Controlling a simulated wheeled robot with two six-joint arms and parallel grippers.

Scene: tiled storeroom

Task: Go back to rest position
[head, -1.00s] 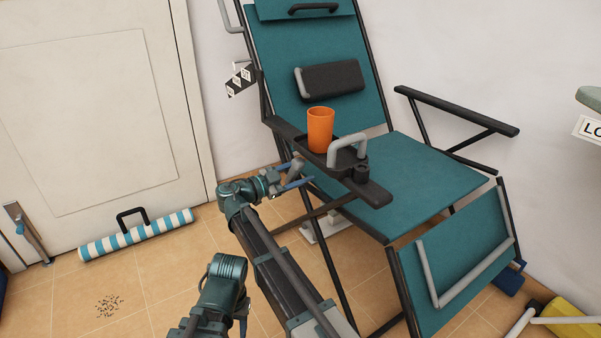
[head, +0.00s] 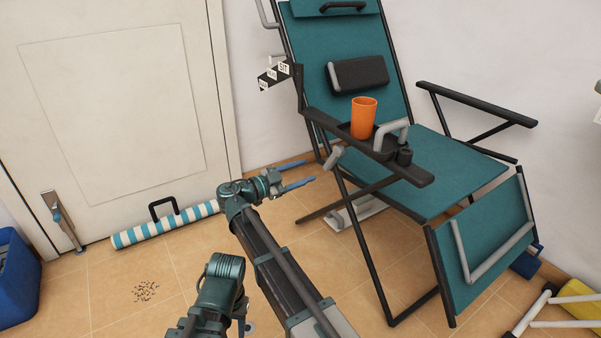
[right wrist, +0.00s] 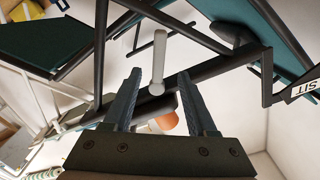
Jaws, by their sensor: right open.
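My right gripper (head: 298,174) is open and empty, its two blue fingers spread in front of the lower left side of the teal reclining chair (head: 445,170). A short grey lever (head: 334,157) on the chair's side lies just right of the fingertips, apart from them in the head view. In the right wrist view, my open right gripper (right wrist: 158,100) shows with the grey lever (right wrist: 158,62) beyond and between its fingers. My left gripper is not visible.
An orange cup (head: 363,118) stands on the chair's black side tray (head: 420,174). A striped roll (head: 165,226) lies by the door (head: 115,95). A blue bin (head: 18,280) is at far left, a yellow object (head: 578,299) at lower right.

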